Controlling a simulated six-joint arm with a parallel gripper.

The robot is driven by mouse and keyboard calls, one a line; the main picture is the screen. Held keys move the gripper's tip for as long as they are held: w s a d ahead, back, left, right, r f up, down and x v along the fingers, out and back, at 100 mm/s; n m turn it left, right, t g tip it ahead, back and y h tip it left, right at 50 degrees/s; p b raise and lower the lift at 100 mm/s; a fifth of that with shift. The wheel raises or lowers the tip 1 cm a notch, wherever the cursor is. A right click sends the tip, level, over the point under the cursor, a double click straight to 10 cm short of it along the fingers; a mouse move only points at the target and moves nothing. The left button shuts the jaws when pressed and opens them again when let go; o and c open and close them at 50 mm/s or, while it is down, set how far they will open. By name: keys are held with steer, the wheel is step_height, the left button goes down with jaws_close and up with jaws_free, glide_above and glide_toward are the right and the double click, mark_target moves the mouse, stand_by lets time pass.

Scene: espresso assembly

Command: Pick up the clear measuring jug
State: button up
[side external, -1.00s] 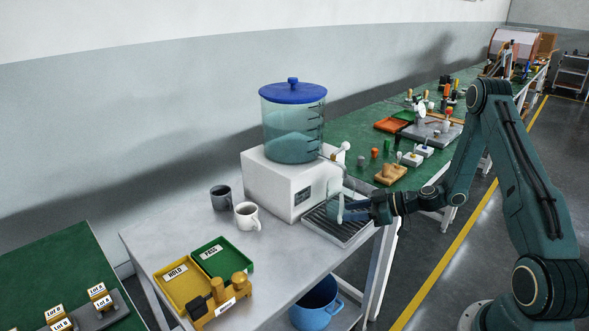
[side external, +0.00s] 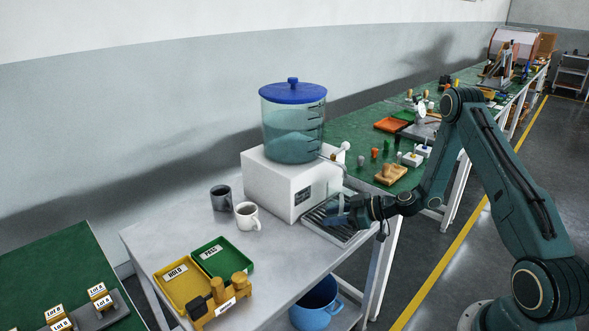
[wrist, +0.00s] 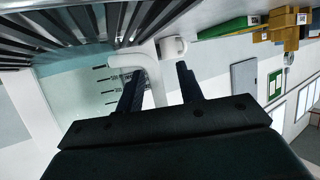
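The clear measuring jug (wrist: 92,82) shows in the wrist view as a see-through, teal-tinted wall with dark scale marks. Its white handle (wrist: 152,75) lies between my two fingers, nearer the left one. In the side view the jug (side external: 334,204) is at the drip tray in front of the white machine, faint and partly hidden by my gripper (side external: 345,216). In the wrist view my gripper (wrist: 160,92) is open, with a gap between the handle and the right finger.
The slatted drip tray (side external: 354,236) is close to my fingers. The white machine (side external: 268,188) with its blue-lidded tank (side external: 292,130) stands behind. A white mug (side external: 247,216) and a dark mug (side external: 221,198) stand left of it.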

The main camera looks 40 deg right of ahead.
stand_by(0.4)
jaws_close()
steer(key=shift+r, duration=0.25)
stand_by(0.4)
steer(key=shift+r, duration=0.45)
steer(key=shift+a+r, duration=0.1)
steer(key=shift+a, duration=0.05)
steer(key=shift+s+a, duration=0.45)
steer(key=shift+a, duration=2.45)
steer(key=shift+s+a, duration=0.45)
steer(key=shift+a, duration=2.4)
steer(key=shift+s+a, duration=0.45)
steer(key=shift+a, duration=2.45)
steer(key=shift+a, duration=0.1)
